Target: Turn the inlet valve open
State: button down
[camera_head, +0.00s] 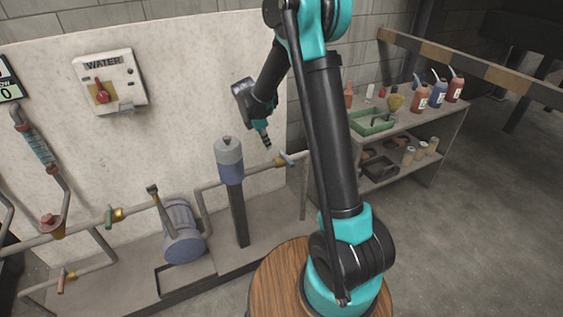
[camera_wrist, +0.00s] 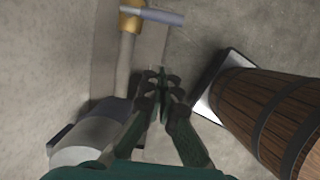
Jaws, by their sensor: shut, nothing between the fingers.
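A valve with a blue bar handle (camera_head: 286,158) and a brass body sits on the right part of the pipe, beside the blue-grey cylinder. In the wrist view its blue handle (camera_wrist: 165,17) lies crosswise at the top, with the brass body (camera_wrist: 130,18) on its left. My gripper (camera_head: 267,146) points down just above and left of this handle, apart from it. In the wrist view my gripper (camera_wrist: 161,76) has its fingers together and empty. A green-handled valve (camera_head: 109,216) and a red-handled valve (camera_head: 61,281) are at the left. No label shows which is the inlet.
A blue-grey cylinder (camera_head: 230,160) stands left of my gripper, and a blue motor-like pump (camera_head: 183,235) is farther left. A grey WATER switch box (camera_head: 109,82) hangs on the pale wall. A shelf (camera_head: 447,125) with bottles stands right. Open floor (camera_head: 480,230) lies at the right.

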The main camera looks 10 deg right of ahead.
aim_at(287, 159)
jog(key=w+d+f, duration=0.2)
jog(key=d+f, duration=0.4)
jog(key=f, duration=0.4)
jog(key=shift+d+f, duration=0.15)
jog(key=shift+d, duration=0.1)
